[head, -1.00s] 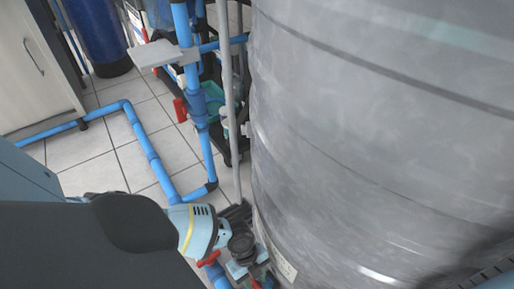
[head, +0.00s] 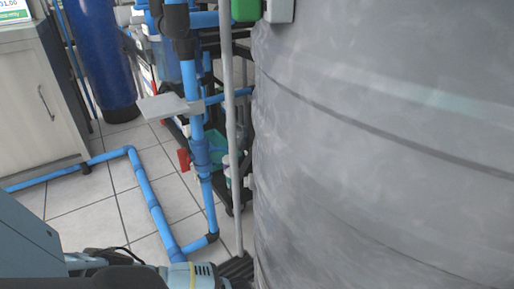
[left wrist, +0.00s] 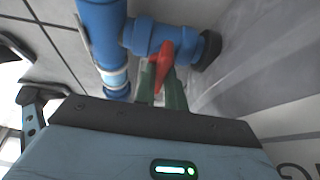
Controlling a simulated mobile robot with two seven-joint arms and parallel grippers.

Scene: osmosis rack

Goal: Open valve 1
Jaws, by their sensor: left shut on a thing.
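In the left wrist view, my left gripper (left wrist: 161,78) is shut on a red valve handle (left wrist: 163,60), with its green fingers on either side of the lever. The handle is on a blue valve body (left wrist: 150,36) that joins a blue pipe to the side of a grey tank. I cannot read any number on this valve. In the head view only part of my left arm shows at the bottom edge; the fingers and the held valve are out of that picture. My right gripper is in neither view.
The large grey tank (head: 390,150) fills the right side. A blue upright pipe (head: 200,140) and a grey pole (head: 229,120) stand left of it. Another red handle (head: 184,160) is farther back. A cabinet (head: 38,100) stands at the left; tiled floor (head: 90,205) lies between.

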